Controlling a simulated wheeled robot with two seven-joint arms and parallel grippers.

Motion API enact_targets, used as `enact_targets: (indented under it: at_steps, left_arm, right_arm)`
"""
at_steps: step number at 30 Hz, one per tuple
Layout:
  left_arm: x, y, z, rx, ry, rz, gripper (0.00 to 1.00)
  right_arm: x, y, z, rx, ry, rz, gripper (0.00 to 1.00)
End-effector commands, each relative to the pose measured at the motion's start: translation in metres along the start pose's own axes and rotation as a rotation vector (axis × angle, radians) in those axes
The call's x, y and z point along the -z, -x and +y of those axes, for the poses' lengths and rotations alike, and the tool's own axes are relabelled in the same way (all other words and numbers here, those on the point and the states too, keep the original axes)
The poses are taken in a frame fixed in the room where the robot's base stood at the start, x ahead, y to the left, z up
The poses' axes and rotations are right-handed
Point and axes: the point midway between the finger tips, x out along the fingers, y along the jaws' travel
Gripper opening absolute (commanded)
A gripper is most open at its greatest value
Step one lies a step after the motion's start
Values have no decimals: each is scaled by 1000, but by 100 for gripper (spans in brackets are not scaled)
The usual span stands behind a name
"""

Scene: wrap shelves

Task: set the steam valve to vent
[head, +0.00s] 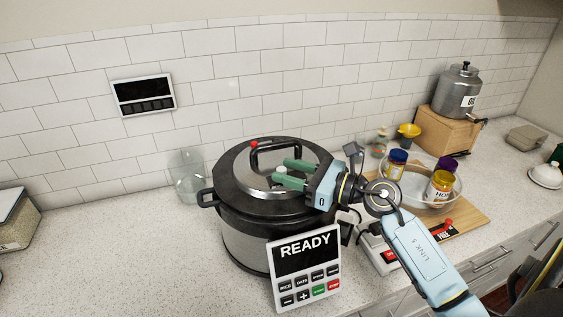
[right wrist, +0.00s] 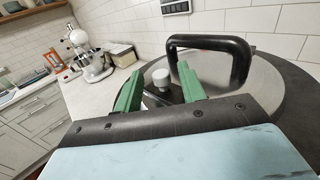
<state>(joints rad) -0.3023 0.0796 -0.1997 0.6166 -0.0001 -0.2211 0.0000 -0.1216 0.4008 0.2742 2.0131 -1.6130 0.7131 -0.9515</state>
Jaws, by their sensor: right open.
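The steam valve is a small pale knob (head: 281,170) on the lid of the large pressure cooker (head: 242,243). In the right wrist view the knob (right wrist: 161,76) stands between the two green fingers. My right gripper (head: 280,172) reaches in from the right over the lid, its fingers open on either side of the knob. It also shows in the right wrist view (right wrist: 160,82). I cannot tell whether either finger touches the knob. The cooker's display panel (head: 304,262) reads READY. No vent marking is legible. My left gripper is out of view.
A black lid handle (head: 283,144) arches beside the fingers, with a red piece at its left end. A glass jar (head: 188,178) stands behind left. A wooden board (head: 463,216) with a glass bowl and jars lies to the right.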

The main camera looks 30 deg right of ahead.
Motion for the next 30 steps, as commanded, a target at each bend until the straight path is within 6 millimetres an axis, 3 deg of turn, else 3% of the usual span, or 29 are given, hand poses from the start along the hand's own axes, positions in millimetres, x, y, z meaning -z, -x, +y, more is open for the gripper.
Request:
enact_targets:
  at_steps: [4,15,24,30]
  left_arm:
    - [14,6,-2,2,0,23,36]
    - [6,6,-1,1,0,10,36]
    - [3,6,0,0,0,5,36]
    - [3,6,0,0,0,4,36]
  right_arm:
    - [-1,-16,-1,1,-2,-2,40]
    - [1,-22,0,0,-2,0,40]
    - [1,-22,0,0,-2,0,2]
    - [1,-22,0,0,-2,0,0]
